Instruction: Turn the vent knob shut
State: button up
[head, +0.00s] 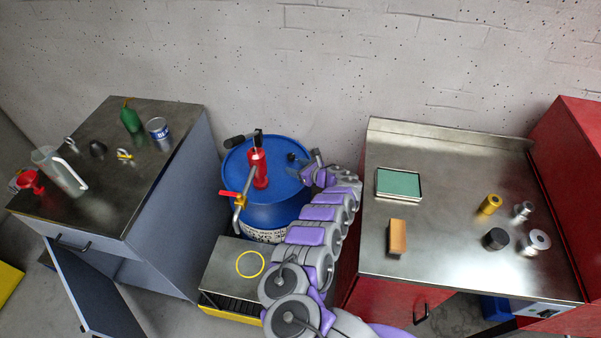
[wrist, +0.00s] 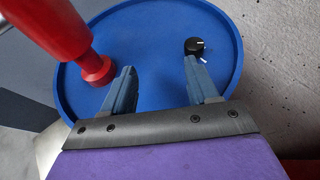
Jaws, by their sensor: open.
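The vent knob (wrist: 195,46) is a small black knob with a white mark on top of the blue drum (wrist: 130,22). In the wrist view it lies just beyond the right fingertip, not between the fingers. My gripper (wrist: 160,68) is open and empty above the drum lid. In the head view my gripper (head: 300,165) is over the right part of the drum (head: 262,213), and I cannot make out the knob clearly there. A white line shows beside the knob on the lid.
A red pump (head: 258,168) with a spout and red-handled valve (head: 232,194) stands on the drum, left of my gripper. A steel-topped bench (head: 450,255) is on the right, a grey cabinet (head: 165,235) on the left. The wall is close behind.

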jog(key=s+p, duration=0.3)
jog(key=s+d+r+p, duration=0.1)
jog(key=shift+s, duration=0.35)
jog(key=shift+s+f+p, duration=0.15)
jog(key=shift+s+p, duration=0.55)
jog(key=shift+s, duration=0.05)
